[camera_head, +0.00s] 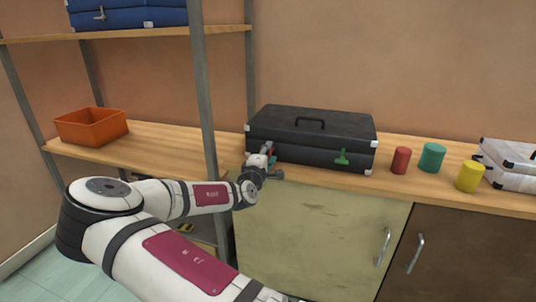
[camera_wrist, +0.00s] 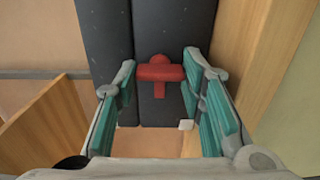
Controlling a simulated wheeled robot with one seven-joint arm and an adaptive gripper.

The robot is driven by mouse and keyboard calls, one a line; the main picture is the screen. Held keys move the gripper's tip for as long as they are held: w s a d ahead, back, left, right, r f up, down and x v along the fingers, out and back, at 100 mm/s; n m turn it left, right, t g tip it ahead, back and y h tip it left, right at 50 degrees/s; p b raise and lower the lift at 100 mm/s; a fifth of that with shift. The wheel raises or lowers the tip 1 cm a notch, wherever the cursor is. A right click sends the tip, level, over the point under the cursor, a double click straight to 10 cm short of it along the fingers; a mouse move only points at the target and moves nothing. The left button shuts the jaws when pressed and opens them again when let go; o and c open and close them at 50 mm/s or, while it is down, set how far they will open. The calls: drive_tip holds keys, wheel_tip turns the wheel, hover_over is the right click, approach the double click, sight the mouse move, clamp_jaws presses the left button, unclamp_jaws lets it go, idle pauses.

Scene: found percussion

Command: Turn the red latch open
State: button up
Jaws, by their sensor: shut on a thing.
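The black case (camera_head: 310,133) lies closed on the wooden counter, its handle on top. The red latch (camera_wrist: 160,73) is on its front, a T shape whose crossbar runs across the wrist view, over the case's seam. In the head view only a bit of red shows beside my gripper (camera_head: 266,160) at the case's left front. In the wrist view my gripper (camera_wrist: 159,76) has its teal-padded fingers on either side of the crossbar, shut on its ends. A green latch (camera_head: 342,158) sits at the case's right front.
Right of the case stand a red cylinder (camera_head: 401,160), a green cylinder (camera_head: 432,157), a yellow cylinder (camera_head: 469,176) and a white case (camera_head: 510,165). A shelf post (camera_head: 204,90) rises left of my gripper. An orange bin (camera_head: 91,127) sits on the left shelf.

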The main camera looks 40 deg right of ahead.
drive_tip(key=o, duration=1.1)
drive_tip(key=shift+o, duration=0.2)
